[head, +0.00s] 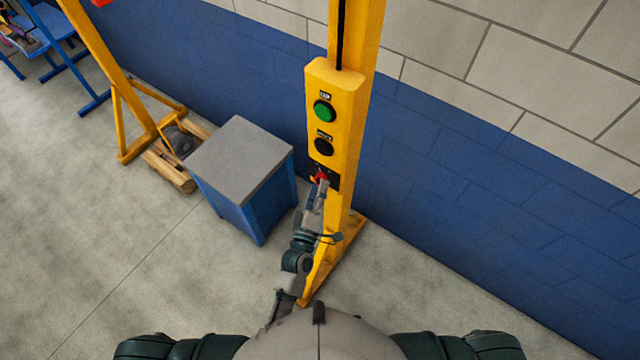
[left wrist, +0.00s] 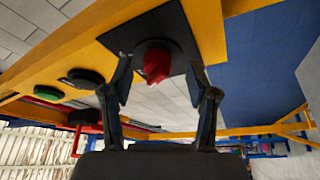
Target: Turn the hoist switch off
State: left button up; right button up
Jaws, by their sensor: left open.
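The hoist switch is a red knob (head: 320,176) on a dark plate low on the yellow control box (head: 345,100). In the left wrist view the red knob (left wrist: 157,66) stands out from its black square plate (left wrist: 128,38), and its pointed end faces down in the picture. My left gripper (head: 318,187) is at the knob, partly covering it in the head view. In the left wrist view the left gripper (left wrist: 157,78) is open, with one finger on each side of the knob. I cannot tell whether either finger touches it. My right gripper is not in view.
A green button (head: 324,111) and a black button (head: 324,147) sit above the switch. A blue cabinet with a grey top (head: 243,153) stands left of the yellow post. A blue and grey block wall (head: 480,160) is behind.

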pick_arm(q)
jog(key=v, duration=1)
jog(key=shift+s, duration=0.25)
